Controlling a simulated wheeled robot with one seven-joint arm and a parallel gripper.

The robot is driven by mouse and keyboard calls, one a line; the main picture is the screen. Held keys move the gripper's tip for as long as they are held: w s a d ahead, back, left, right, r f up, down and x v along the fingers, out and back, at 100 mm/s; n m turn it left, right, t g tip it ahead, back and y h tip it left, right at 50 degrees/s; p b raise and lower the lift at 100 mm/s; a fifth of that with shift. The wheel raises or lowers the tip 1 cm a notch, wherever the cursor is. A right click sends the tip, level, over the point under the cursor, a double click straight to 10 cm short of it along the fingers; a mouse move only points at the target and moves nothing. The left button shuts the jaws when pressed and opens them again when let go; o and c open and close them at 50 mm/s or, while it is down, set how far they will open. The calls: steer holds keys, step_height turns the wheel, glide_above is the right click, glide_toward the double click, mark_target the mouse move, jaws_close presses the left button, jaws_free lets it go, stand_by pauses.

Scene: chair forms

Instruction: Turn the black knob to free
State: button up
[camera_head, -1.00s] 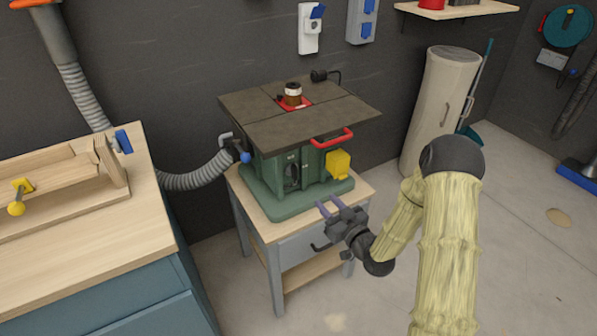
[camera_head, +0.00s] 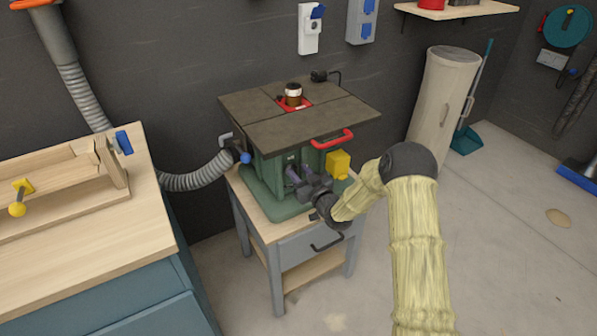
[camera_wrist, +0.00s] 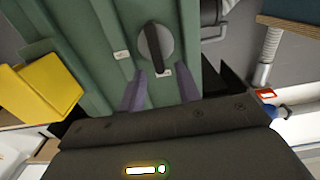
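The black knob (camera_wrist: 155,48) sits on the front of the green machine body (camera_wrist: 95,25) in the wrist view, with its grip bar close to upright. Small white labels lie beside and below it. My gripper (camera_wrist: 160,88) is open, with its two purple-grey fingers apart just below the knob and nothing between them. In the head view my gripper (camera_head: 291,172) is at the front of the green machine (camera_head: 268,175) and covers the knob there. I cannot tell whether a fingertip touches the machine face.
A yellow box (camera_head: 338,163) juts from the machine right of my gripper. A red handle (camera_head: 332,139) is above it under the dark tabletop (camera_head: 310,115). A grey hose (camera_head: 195,178) joins at the left.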

steer(key=shift+w+a, duration=0.3)
steer(key=shift+w, duration=0.2)
jaws_close()
